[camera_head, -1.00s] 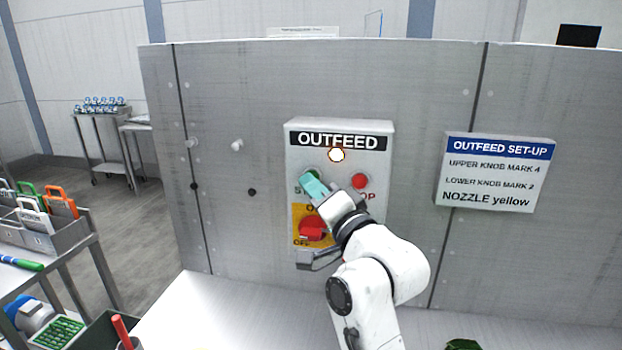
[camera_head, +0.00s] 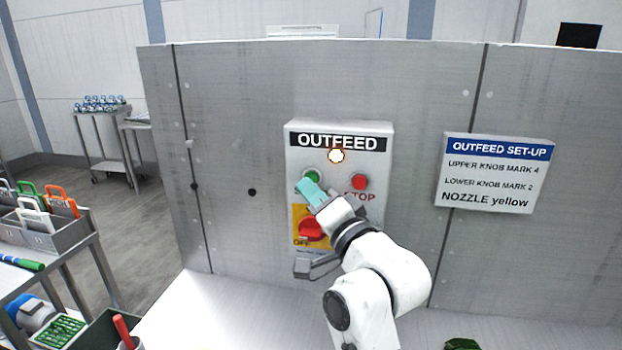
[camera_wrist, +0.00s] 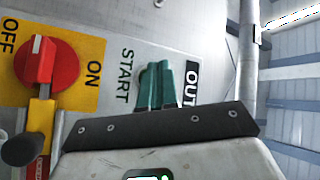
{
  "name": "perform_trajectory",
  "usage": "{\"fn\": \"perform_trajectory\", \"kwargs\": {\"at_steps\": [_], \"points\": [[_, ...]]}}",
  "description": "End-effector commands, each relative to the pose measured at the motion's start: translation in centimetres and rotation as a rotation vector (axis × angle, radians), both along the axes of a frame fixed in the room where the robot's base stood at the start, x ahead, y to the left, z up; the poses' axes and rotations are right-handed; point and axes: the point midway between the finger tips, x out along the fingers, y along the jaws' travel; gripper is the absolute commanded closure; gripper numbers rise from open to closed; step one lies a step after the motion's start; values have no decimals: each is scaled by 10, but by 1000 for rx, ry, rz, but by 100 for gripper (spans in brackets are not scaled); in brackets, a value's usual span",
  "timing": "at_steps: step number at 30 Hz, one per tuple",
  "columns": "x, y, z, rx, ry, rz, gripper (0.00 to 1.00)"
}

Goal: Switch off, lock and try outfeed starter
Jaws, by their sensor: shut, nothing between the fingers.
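A green START button (camera_head: 313,176) and a red STOP button (camera_head: 359,182) sit below. The red rotary switch (camera_head: 311,229) is on a yellow plate marked ON and OFF. In the wrist view the switch (camera_wrist: 38,62) has its white mark toward the OFF side; a yellow piece (camera_wrist: 40,115) beside it is partly hidden. My gripper (camera_head: 307,188) is shut and empty, its teal fingertips just below the START button; contact is unclear.
An OUTFEED SET-UP sign (camera_head: 494,173) hangs to the right. At left, a bench holds a grey bin (camera_head: 70,230) of coloured padlock-like items, and a red-handled item (camera_head: 122,330) stands in front. A cart (camera_head: 103,135) is farther back.

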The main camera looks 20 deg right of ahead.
Motion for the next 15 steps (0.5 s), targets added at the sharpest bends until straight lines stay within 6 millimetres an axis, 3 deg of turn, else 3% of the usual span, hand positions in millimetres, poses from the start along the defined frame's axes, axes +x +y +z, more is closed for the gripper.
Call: {"fn": "perform_trajectory", "kwargs": {"at_steps": [15], "points": [[-30, 23, 0, 0, 0, 2, 100]]}}
